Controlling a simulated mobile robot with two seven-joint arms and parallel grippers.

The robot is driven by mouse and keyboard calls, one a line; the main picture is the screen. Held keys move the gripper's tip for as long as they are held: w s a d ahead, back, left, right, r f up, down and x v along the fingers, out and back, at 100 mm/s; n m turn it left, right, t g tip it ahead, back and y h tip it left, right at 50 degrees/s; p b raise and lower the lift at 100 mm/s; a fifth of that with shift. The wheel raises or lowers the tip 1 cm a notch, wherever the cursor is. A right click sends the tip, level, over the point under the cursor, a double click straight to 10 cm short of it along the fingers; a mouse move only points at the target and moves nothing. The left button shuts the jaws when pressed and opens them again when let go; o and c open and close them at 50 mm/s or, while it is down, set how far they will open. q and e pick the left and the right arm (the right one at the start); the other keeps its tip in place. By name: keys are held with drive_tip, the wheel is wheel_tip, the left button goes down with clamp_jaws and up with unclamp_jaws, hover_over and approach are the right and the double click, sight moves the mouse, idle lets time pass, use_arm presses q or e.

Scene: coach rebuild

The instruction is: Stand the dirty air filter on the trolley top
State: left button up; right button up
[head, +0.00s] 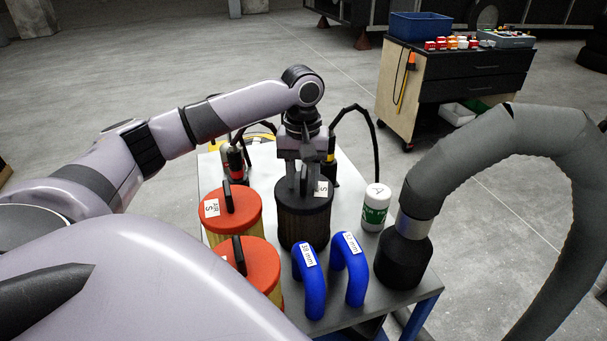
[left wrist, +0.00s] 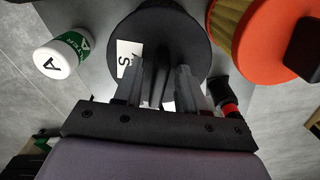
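The dirty air filter (head: 304,222) is a dark, sooty cylinder with a black lid, an upright handle and a white label marked S. It stands upright on the grey trolley top (head: 345,203), among other parts. My left gripper (head: 303,178) is directly above it, pointing down, with one finger on each side of the handle. In the left wrist view the black lid (left wrist: 185,30) lies beneath the fingers (left wrist: 163,82), and a gap seems to show beside the handle, so the gripper looks open. My right gripper is not in view.
Two orange-lidded filters (head: 233,212) stand left of the dark one. Two blue bent hoses (head: 312,280), a white-green bottle (head: 375,208) and a black nozzle on a thick grey hose (head: 404,262) crowd the front and right. A wooden cabinet (head: 398,88) stands behind.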

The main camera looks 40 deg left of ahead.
use_arm(q)
drive_tip(key=shift+r, duration=0.15)
wheel_tip(320, 180, up, 12)
idle(0.7)
idle(0.6)
